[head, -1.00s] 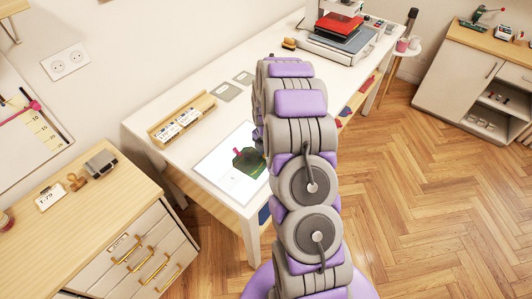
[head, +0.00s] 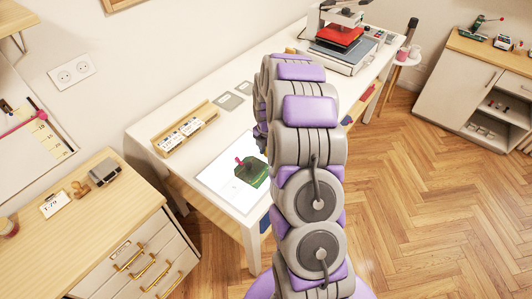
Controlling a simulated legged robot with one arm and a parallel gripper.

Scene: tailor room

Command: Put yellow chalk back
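I cannot make out the yellow chalk in the head view. A wooden tray (head: 163,148) with white labelled boxes (head: 181,134) lies near the back edge of the white table (head: 215,120); I cannot tell whether chalk is in it. My jointed grey and purple arm rises across the middle of the view and covers part of the table. My gripper is hidden behind the arm, so its fingers and anything in them do not show.
A bright white panel (head: 213,178) with a green object with a pink top (head: 252,170) lies at the table's near end. A press with a red plate (head: 338,36) stands at the far end. A wooden-topped drawer cabinet (head: 100,225) is at left. The parquet floor at right is clear.

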